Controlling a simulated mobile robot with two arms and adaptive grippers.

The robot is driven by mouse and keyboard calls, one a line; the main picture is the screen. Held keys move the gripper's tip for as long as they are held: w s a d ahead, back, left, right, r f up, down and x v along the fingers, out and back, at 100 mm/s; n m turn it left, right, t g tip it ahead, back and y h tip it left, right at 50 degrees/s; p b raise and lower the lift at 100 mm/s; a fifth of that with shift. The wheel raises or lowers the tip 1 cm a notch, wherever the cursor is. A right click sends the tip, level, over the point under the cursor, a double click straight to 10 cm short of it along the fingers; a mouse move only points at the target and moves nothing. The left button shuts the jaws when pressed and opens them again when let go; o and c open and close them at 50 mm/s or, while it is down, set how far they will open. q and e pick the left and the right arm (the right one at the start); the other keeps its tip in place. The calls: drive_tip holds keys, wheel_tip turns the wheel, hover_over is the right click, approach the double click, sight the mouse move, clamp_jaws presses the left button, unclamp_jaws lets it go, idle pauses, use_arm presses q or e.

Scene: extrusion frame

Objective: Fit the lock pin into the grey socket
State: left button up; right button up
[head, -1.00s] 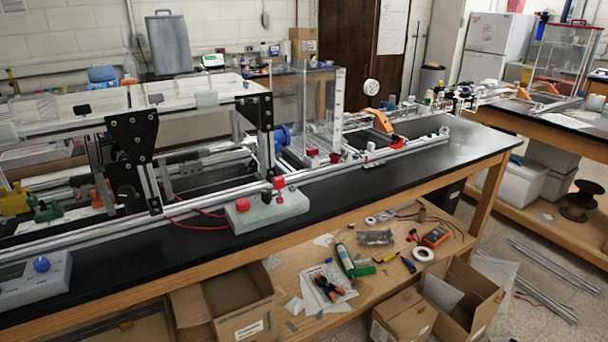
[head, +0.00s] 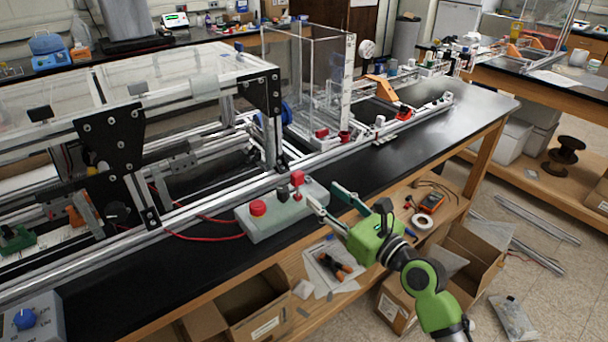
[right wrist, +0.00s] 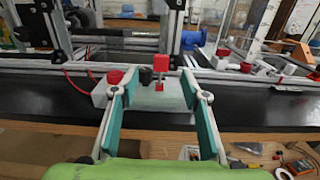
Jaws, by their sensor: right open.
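A red block-topped piece (head: 297,180) that looks like the lock pin stands upright at the right end of a light grey box (head: 280,226). In the right wrist view the red block (right wrist: 160,62) sits on a thin stem with a small red part below it. Which part is the grey socket I cannot tell for sure. My right gripper (head: 322,194) is open and empty, just right of the box, its fingers pointing toward it. In the right wrist view the red piece shows between the open fingers but farther off, not touched. My left gripper is not in view.
A red button (head: 258,208) and a small black part (head: 283,193) are on the grey box. An aluminium extrusion frame (head: 180,219) runs right behind it. The black bench top (head: 440,122) is clear at right. Cardboard boxes (head: 250,310) stand below the bench edge.

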sight(300, 176)
drive_tip(key=x, duration=1.2)
drive_tip(key=shift+w+f, duration=0.25)
drive_tip(key=shift+f, duration=0.05)
drive_tip(key=shift+d, duration=0.1)
clamp_jaws()
